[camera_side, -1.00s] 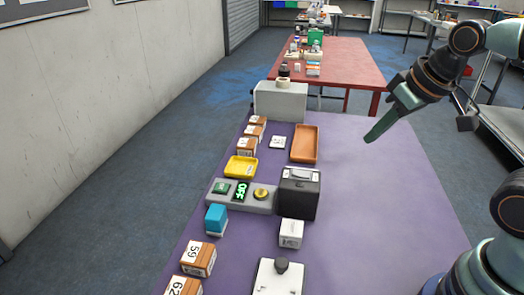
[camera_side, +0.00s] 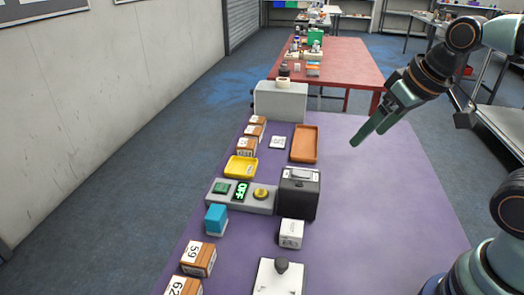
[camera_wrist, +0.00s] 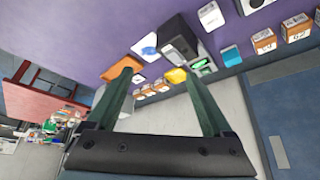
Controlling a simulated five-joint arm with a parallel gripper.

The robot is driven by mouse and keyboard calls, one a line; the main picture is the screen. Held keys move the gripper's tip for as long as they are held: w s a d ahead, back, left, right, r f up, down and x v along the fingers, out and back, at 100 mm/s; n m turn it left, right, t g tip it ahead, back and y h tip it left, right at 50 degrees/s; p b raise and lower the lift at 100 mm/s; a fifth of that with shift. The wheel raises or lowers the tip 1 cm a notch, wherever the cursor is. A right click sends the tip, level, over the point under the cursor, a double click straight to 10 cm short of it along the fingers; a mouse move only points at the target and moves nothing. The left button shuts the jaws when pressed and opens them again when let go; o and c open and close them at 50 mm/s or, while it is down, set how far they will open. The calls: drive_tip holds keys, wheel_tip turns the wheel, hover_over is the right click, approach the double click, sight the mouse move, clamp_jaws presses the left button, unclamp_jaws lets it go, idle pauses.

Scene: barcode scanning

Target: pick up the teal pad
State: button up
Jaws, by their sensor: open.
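The teal pad (camera_side: 216,218) is a small block with a pale lower part, at the left side of the purple table in the side view. It stands just in front of the grey control panel. It also shows in the wrist view (camera_wrist: 231,55), upper right, outside the fingers. My gripper (camera_side: 371,137) is open and empty, raised above the right far part of the table, well away from the pad. Its two green fingers (camera_wrist: 158,70) spread apart in the wrist view.
A black box (camera_side: 299,194) stands right of the grey panel (camera_side: 213,195). An orange tray (camera_side: 305,144), yellow tray (camera_side: 241,167) and white box (camera_side: 291,233) are nearby. Numbered boxes (camera_side: 198,258) line the left edge. The table's right half is clear.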

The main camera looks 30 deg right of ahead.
drive_tip(key=w+a+r+m+g, duration=0.1)
drive_tip(key=w+a+r+m, duration=0.1)
drive_tip(key=w+a, duration=0.35)
drive_tip(key=m+g, duration=0.5)
drive_tip(key=m, duration=0.2)
hover_over(215, 211)
wheel_tip(215, 211, down, 14)
drive_tip(key=shift+a+f, duration=0.25)
drive_tip(key=shift+f, duration=0.2)
wheel_tip(215, 211, down, 6)
drive_tip(key=shift+f, duration=0.25)
drive_tip(key=shift+s+d+f, duration=0.1)
drive_tip(key=shift+d+f, duration=0.05)
drive_tip(key=shift+f, duration=1.25)
drive_tip(key=shift+d+f, duration=0.15)
drive_tip(key=shift+f, duration=1.2)
